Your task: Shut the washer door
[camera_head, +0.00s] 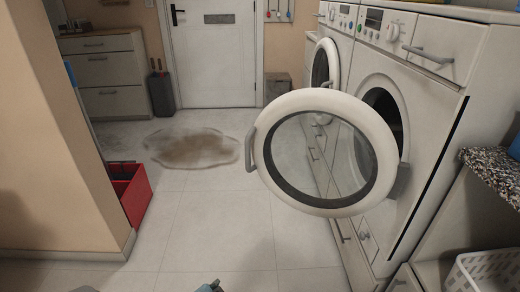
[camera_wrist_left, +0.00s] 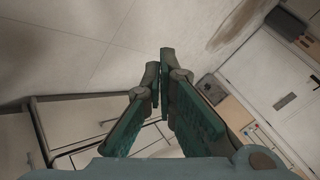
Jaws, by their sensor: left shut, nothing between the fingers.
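The near white washer (camera_head: 440,85) stands on the right. Its round door (camera_head: 388,120) is swung wide open, with a white ring, a glass middle and a grey handle (camera_head: 250,149) on its left edge. The dark drum opening shows partly behind the door. My left gripper (camera_head: 210,286) shows only as a small tip at the bottom edge of the head view, below and left of the door and apart from it. In the left wrist view the left gripper (camera_wrist_left: 160,62) has its fingers together with nothing between them. My right gripper is not in view.
A second white machine (camera_head: 340,20) with an open round door (camera_head: 325,65) stands beyond. A red crate (camera_head: 134,194) sits at the left wall, and a white basket (camera_head: 490,272) is at the lower right. A brown stain or mat (camera_head: 190,148) lies on otherwise clear floor.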

